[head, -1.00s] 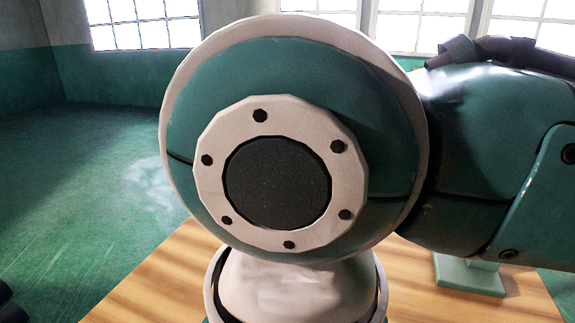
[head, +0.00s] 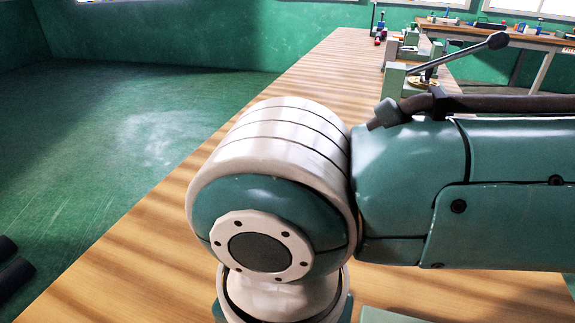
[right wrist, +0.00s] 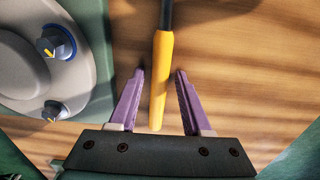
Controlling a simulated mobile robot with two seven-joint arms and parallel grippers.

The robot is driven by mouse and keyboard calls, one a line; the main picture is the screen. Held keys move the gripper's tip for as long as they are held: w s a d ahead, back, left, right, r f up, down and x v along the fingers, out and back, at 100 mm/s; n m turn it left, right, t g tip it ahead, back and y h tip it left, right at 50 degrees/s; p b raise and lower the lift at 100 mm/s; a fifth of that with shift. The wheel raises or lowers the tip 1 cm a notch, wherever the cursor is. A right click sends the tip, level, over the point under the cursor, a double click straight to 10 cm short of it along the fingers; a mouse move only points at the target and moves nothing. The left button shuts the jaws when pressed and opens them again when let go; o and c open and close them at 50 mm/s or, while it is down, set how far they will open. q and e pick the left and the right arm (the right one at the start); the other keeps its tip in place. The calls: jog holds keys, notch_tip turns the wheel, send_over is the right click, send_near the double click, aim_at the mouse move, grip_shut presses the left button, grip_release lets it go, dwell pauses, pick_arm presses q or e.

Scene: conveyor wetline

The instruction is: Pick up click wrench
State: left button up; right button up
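The click wrench (right wrist: 161,75) shows in the right wrist view, with a yellow handle and a dark shaft running out of the top edge. Its far end is out of view. It lies over the wooden table top. My right gripper (right wrist: 160,73) has purple fingers spread apart, one on each side of the handle. Small gaps show between the fingers and the handle. In the head view my own arm fills the middle and right, and neither the wrench nor the right gripper can be seen there. My left gripper is in neither current view.
The wooden table (head: 318,75) stretches away in the head view, its left part clear. A green fixture with a lever (head: 455,55) and small parts stand farther back.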

grip_shut()
dwell(0.5)
